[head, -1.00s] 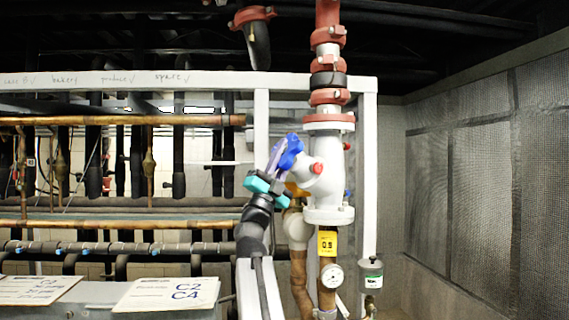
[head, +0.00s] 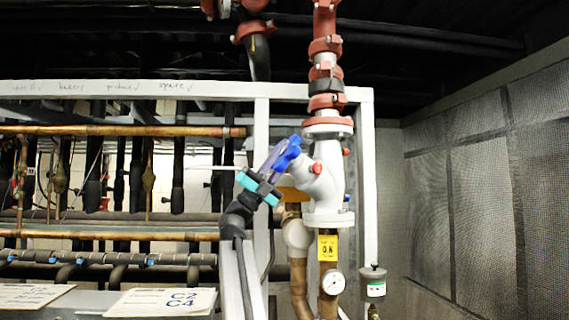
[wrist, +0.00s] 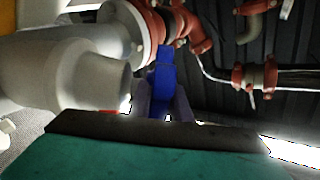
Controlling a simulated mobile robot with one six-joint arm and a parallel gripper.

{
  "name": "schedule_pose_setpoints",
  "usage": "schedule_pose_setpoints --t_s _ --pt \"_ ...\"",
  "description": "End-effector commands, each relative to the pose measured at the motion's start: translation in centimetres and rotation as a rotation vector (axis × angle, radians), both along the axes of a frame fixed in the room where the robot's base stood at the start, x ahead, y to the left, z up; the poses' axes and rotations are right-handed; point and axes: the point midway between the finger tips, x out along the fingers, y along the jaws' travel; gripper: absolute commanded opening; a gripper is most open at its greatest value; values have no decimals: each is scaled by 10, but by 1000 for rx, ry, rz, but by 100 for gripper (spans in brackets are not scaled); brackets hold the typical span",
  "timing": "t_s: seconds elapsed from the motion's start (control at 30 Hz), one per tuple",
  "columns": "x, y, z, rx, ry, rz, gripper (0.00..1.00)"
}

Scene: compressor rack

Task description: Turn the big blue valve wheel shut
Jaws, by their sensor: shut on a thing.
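The big blue valve wheel (head: 285,155) sits tilted on the angled neck of the white valve body (head: 325,182), at the middle of the head view. My gripper (head: 273,172), with teal and dark parts, reaches up from the lower left. It is shut on the wheel's rim. In the wrist view, a blue part of the wheel (wrist: 165,75) stands between the grey fingers of my gripper (wrist: 166,100). The white valve body (wrist: 75,80) fills the left of that view. Most of the wheel is hidden there.
A white frame post (head: 368,190) stands right of the valve. Copper and black pipes (head: 110,131) run behind on the left. A gauge (head: 333,282) and yellow tag (head: 327,247) hang below the valve. A mesh wall (head: 480,190) closes off the right.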

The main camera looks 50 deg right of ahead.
Motion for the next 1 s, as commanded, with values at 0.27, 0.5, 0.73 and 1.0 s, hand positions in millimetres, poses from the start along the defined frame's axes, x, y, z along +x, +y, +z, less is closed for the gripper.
schedule_pose_setpoints --t_s 0.27,0.5,0.73,1.0 --pt "2 -1 1 -19 -76 -54 0" --pt "1 0 2 -30 -130 -89 0" --pt "1 0 3 -37 -175 -119 0" --pt "-1 0 6 -46 -227 -151 0"
